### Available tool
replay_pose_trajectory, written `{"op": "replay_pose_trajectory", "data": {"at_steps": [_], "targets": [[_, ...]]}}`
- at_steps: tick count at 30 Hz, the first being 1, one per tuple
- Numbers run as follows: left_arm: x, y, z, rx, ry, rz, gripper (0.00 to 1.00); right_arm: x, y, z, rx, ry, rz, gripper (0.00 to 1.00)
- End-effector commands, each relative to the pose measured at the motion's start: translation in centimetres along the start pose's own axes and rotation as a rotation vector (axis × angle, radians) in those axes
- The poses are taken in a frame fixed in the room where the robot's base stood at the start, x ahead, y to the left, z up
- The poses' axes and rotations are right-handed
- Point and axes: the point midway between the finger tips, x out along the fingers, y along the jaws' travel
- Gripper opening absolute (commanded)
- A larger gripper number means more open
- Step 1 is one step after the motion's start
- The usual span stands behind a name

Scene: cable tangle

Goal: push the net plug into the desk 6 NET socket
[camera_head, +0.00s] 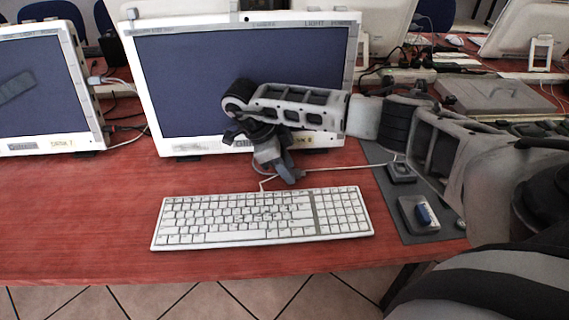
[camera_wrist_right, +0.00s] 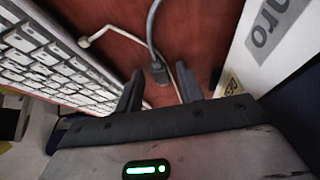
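My right gripper (camera_head: 285,172) is low over the red desk, in front of the central monitor and behind the keyboard. In the right wrist view its two dark fingers (camera_wrist_right: 160,70) are apart. A dark plug on a grey cable (camera_wrist_right: 158,73) shows between them, with gaps on both sides, and appears to lie on or near the desk. I cannot tell whether it is the net plug. The desk 6 NET socket cannot be made out; the monitor's label (camera_head: 303,151) is too small to read surely. My left gripper is not in view.
A white keyboard (camera_head: 262,216) lies in front of my gripper, with its thin white cable behind it. The monitor (camera_head: 170,70) stands close behind. The desk's left side (camera_head: 75,210) is clear.

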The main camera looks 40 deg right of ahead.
Motion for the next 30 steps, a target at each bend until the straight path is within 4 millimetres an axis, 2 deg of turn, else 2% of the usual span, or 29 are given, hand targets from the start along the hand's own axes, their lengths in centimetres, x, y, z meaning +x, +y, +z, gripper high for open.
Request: {"op": "replay_pose_trajectory", "data": {"at_steps": [4, 8, 17, 30], "targets": [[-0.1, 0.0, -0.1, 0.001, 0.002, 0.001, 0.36, 0.0, 0.0, 0.0, 0.000, 0.000, 0.000, 0.37], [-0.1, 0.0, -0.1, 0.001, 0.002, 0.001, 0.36, 0.0, 0.0, 0.0, 0.000, 0.000, 0.000, 0.01], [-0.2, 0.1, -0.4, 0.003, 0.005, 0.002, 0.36, -0.3, 0.0, -0.1, 0.000, 0.000, 0.000, 0.00], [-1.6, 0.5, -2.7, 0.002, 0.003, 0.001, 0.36, -3.4, 0.0, -1.6, 0.000, 0.001, 0.000, 0.00]]}}
